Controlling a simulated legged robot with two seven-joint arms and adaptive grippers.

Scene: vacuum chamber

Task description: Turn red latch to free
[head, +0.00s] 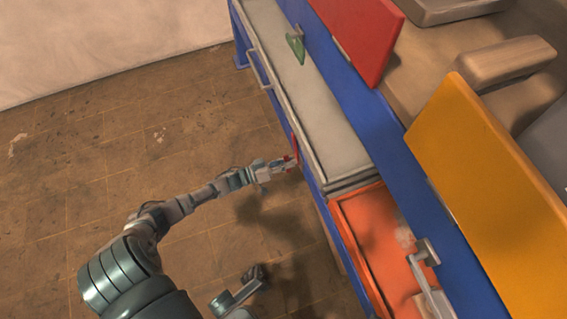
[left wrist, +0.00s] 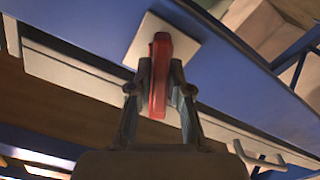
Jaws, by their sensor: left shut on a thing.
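The red latch (left wrist: 159,78) is a narrow red bar on a pale square plate (left wrist: 180,38) on the blue cabinet, seen in the left wrist view. My left gripper (left wrist: 160,95) has a finger on each side of the latch and is shut on it. In the head view the left gripper (head: 288,163) is at the cabinet's front side, with a bit of the red latch (head: 294,147) showing beside the fingertips. The rest of the latch is hidden there.
The blue cabinet (head: 352,88) holds an open grey drawer (head: 300,80) with a handle and an orange compartment (head: 375,235). A green latch (head: 296,47), a red panel (head: 365,35) and a yellow panel (head: 490,180) are on it. The tiled floor at left is clear.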

